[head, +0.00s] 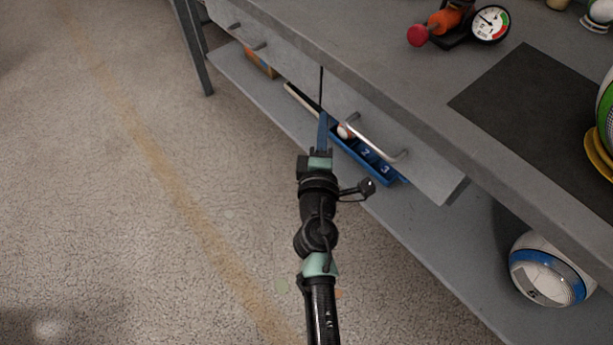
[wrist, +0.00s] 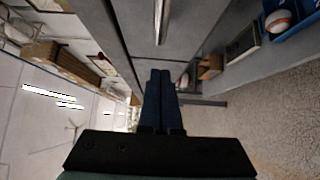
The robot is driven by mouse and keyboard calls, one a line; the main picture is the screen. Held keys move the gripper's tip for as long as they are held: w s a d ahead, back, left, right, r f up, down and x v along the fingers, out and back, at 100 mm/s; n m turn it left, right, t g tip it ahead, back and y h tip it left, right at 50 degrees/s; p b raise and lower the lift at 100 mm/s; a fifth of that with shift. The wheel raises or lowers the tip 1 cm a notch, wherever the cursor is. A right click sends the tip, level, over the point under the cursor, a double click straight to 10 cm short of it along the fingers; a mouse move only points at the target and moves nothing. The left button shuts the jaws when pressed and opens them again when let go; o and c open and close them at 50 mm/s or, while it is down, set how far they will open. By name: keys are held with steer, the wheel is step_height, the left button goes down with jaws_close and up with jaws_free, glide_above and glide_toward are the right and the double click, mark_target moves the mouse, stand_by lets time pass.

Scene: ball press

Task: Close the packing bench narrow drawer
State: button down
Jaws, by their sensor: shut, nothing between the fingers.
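The packing bench (head: 330,62) has a grey drawer front (head: 405,132) with a long bar handle (head: 376,137). Its right end edge shows below the bench top; I cannot tell how far it stands out. More drawer front (head: 285,58) with small handles lies to its left, past a dark vertical gap. Which one is the narrow drawer is not clear. My gripper (head: 322,122) is shut and empty, its blue fingers near the lower left corner of the bar-handled front. In the wrist view the closed fingers (wrist: 161,85) point toward the bench, below a bar handle (wrist: 161,20). Contact cannot be told.
A blue numbered bin (head: 378,168) with a ball sits on the lower shelf (head: 440,245) under the drawer. A larger ball (head: 550,270) lies on that shelf at right. A pump with gauge (head: 490,25) and dark mat (head: 535,95) are on top. Floor at left is clear.

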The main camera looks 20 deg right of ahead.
steer(key=v, duration=0.9)
steer(key=shift+f+b, duration=0.15)
steer(key=shift+b, duration=0.3)
steer(key=shift+s+a, duration=0.1)
steer(key=shift+a, duration=0.05)
steer(key=w+a+r+m+t, duration=0.2)
steer(key=r+m, duration=0.3)
steer(key=r, duration=1)
steer(key=w+a+r+m+t, duration=0.25)
steer(key=r+m, duration=0.25)
steer(key=r, duration=0.9)
steer(key=s+a+r+m+t+y, duration=0.1)
steer(key=s+a+r+t+y, duration=0.4)
steer(key=r, duration=0.7)
steer(key=s+a+r+m+t+y, duration=0.15)
steer(key=s+a+r+y, duration=0.35)
steer(key=r, duration=0.6)
step_height(320, 180, up, 31)
steer(key=a+h+p, duration=0.1)
steer(key=p, duration=3)
steer(key=shift+a+r+p, duration=0.2)
steer(key=shift+a+p, duration=0.05)
steer(key=shift+p, duration=0.15)
